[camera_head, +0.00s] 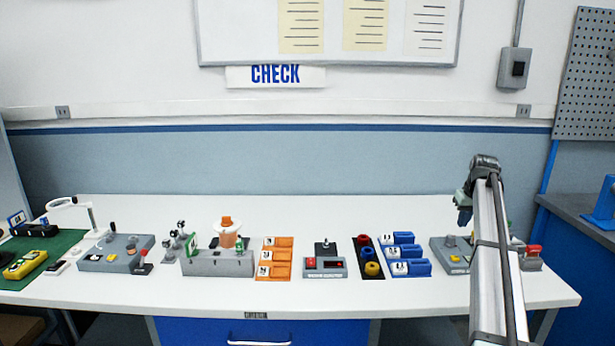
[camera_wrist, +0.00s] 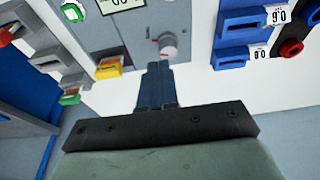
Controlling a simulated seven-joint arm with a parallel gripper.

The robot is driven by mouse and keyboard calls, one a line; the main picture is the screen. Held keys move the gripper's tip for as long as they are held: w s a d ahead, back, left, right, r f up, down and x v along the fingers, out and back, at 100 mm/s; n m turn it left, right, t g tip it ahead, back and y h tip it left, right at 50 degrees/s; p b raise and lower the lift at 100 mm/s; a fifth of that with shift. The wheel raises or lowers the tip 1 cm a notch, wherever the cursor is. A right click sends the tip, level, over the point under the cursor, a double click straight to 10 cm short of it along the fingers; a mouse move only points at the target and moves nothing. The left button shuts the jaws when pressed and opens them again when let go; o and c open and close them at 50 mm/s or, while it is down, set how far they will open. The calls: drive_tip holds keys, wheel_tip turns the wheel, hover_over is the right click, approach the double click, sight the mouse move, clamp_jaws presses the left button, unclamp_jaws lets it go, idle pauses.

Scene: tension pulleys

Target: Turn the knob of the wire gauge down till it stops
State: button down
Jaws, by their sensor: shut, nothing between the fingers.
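The wire gauge (camera_head: 450,253) is a grey box at the right of the bench, partly hidden behind my arm in the head view. In the wrist view its grey panel (camera_wrist: 135,28) carries a white display and a yellow part (camera_wrist: 108,66). Its round light-grey knob (camera_wrist: 169,48) has a red mark on its upper left. My gripper (camera_wrist: 158,68) is shut and empty, with its dark-blue fingertips beside the knob in the picture; contact cannot be told. In the head view my gripper (camera_head: 463,212) hangs over the gauge's area.
Blue bins (camera_head: 407,260) stand left of the gauge, with a black tray (camera_head: 367,262) of coloured spools beyond them. A device with a red part (camera_head: 533,250) is at the gauge's right. Orange bins (camera_head: 275,260) are farther left. The bench front is clear.

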sight(450, 241)
drive_tip(key=x, duration=0.2)
drive_tip(key=s+x, duration=0.1)
drive_tip(key=x, duration=0.2)
drive_tip(key=shift+s+f, duration=0.15)
drive_tip(key=shift+f, duration=0.7)
drive_tip(key=shift+s+f, duration=0.1)
drive_tip(key=shift+a, duration=0.45)
drive_tip(key=shift+s+a, duration=0.1)
drive_tip(key=shift+a, duration=0.4)
drive_tip(key=shift+a+f, duration=0.1)
drive_tip(key=shift+f, duration=0.05)
drive_tip(key=shift+w+a, duration=0.15)
drive_tip(key=shift+w, duration=0.1)
drive_tip(key=shift+w+a+r, duration=0.1)
drive_tip(key=shift+w+r, duration=0.2)
drive_tip(key=shift+r, duration=0.1)
